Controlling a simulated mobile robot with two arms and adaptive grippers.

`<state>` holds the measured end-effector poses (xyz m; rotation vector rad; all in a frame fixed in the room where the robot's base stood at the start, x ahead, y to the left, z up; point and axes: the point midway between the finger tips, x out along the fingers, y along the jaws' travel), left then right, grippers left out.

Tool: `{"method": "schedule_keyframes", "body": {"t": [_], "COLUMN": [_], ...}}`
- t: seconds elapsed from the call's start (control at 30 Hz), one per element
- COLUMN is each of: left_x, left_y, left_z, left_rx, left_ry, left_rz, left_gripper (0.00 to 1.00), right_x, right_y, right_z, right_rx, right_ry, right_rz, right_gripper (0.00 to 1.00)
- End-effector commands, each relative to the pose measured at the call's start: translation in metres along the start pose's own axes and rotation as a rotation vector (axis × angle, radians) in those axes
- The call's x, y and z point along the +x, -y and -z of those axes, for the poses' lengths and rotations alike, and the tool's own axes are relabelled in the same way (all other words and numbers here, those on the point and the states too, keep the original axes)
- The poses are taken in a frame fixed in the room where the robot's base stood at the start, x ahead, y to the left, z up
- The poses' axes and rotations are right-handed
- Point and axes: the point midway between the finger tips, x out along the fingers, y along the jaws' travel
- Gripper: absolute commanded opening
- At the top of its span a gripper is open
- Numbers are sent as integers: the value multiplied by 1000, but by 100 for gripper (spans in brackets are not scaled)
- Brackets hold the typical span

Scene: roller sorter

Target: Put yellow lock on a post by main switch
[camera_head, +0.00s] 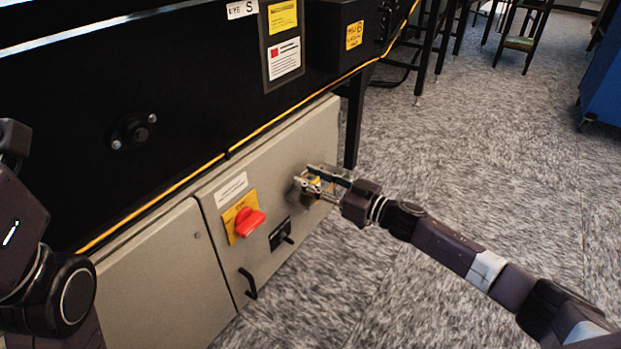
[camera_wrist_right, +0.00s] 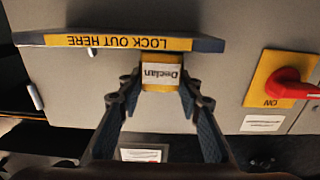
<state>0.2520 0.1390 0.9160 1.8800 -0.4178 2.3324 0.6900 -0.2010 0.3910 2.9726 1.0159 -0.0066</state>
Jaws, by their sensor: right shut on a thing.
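My right gripper (camera_head: 316,184) is shut on the yellow lock (camera_wrist_right: 160,74) close to the grey cabinet door. The lock carries a white label reading "Declan", upside down in the right wrist view. It sits against the edge of the "LOCK OUT HERE" bar (camera_wrist_right: 120,41); whether it touches the bar or a post is unclear. A small pale post (camera_wrist_right: 91,52) shows beside the bar, left of the lock. The main switch (camera_head: 248,222), a red handle on a yellow plate, is left of the gripper and also shows in the right wrist view (camera_wrist_right: 290,82). My left gripper is not in view.
The grey cabinet (camera_head: 165,270) stands under a black machine frame (camera_head: 75,120). A black lever (camera_head: 282,234) and a black door handle (camera_head: 248,284) stick out below the gripper's level. Carpet floor (camera_head: 450,150) to the right is clear.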

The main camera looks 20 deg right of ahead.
Motion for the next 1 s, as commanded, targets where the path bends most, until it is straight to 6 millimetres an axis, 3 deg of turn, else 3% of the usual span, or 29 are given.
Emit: {"method": "schedule_keyframes", "body": {"t": [0.83,0.87,1.0], "left_x": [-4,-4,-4], "left_y": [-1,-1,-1], "left_z": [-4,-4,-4], "left_rx": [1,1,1], "left_ry": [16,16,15], "left_rz": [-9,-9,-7], "left_gripper": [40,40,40], "right_x": [0,0,0], "right_y": [0,0,0], "right_z": [-6,-6,-6], "right_rx": [1,1,1], "right_ry": [1,1,1], "right_rz": [0,0,0], "right_gripper": [5,35,50]}}
